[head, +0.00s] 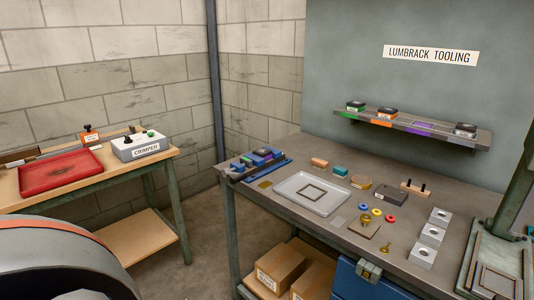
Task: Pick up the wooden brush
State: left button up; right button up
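I cannot make out the wooden brush with certainty. A small tan wooden block (319,163) lies near the back edge of the grey workbench (276,225), and it may be the brush; its bristles cannot be told at this size. Neither of my grippers is in view.
The bench holds a light grey tray (312,207), a teal block (341,172), a wooden block with black pegs (418,192), coloured rings and several metal blocks. A crimper box (139,146) stands on the left table. A shelf (415,128) hangs above the bench. Floor shows between the tables.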

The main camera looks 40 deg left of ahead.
aim_at(319, 165)
jog(key=j+u, duration=0.15)
jog(key=j, duration=0.3)
jog(key=i+j+u, duration=0.15)
jog(key=j, duration=0.3)
jog(key=j+u, duration=0.15)
jog(key=j, duration=0.35)
